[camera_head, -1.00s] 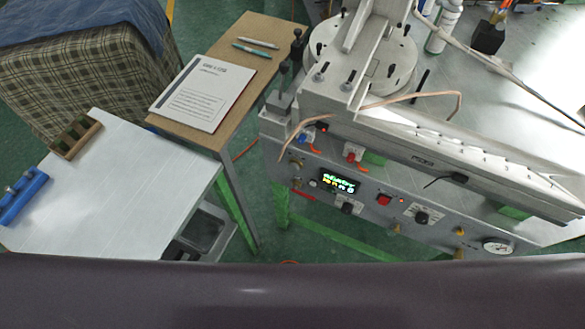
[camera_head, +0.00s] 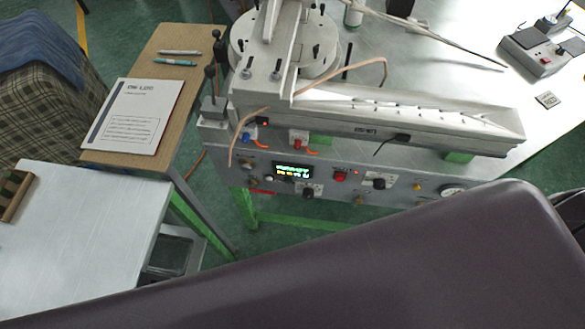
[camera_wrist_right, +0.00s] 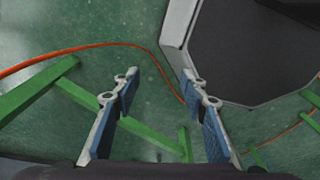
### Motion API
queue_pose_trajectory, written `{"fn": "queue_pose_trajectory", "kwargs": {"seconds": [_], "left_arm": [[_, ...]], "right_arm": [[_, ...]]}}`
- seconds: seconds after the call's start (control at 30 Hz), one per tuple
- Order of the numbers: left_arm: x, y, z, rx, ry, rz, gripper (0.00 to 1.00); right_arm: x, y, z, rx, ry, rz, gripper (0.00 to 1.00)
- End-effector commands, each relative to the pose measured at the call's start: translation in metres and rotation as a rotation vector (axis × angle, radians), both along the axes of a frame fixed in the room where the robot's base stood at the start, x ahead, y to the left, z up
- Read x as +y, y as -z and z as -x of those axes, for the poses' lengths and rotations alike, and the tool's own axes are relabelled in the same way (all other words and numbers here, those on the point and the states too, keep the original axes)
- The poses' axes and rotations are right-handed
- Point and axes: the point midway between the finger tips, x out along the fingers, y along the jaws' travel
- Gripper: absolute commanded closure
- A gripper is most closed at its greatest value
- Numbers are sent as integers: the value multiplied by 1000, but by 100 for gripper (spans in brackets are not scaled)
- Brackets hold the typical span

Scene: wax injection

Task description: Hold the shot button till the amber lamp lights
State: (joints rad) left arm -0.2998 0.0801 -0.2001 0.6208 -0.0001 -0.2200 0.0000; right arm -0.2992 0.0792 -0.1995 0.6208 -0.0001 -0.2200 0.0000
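The wax injector's front panel (camera_head: 228,168) faces me in the head view. It carries a lit display (camera_head: 293,171) with green and amber marks, a red button (camera_head: 340,176), black knobs and a gauge (camera_head: 453,190). I cannot tell which control is the shot button, and no lit amber lamp can be made out. My right gripper (camera_wrist_right: 158,78) is open and empty in the right wrist view, over the green floor, with no panel control between its fingers. My left gripper is not in view.
Orange cable (camera_wrist_right: 75,51) and green legs (camera_wrist_right: 150,133) lie beyond the right gripper. A white-edged dark block (camera_wrist_right: 255,50) is close on its right. A booklet (camera_head: 133,116) lies on the wooden table (camera_head: 190,40). A large dark shape covers the head view's lower right.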

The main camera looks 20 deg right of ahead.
Motion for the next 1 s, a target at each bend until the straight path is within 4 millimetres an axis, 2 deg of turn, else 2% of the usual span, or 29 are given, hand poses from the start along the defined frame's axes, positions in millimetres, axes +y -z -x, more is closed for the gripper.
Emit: {"fn": "queue_pose_trajectory", "kwargs": {"seconds": [0.23,0.5,0.6,1.0], "left_arm": [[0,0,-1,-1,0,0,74],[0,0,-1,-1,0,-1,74],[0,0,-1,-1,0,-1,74],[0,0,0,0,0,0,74]], "right_arm": [[2,0,1,1,0,-2,62],[1,0,1,2,0,-2,92],[1,0,1,2,0,-2,100],[1,0,2,2,0,-1,100]]}}
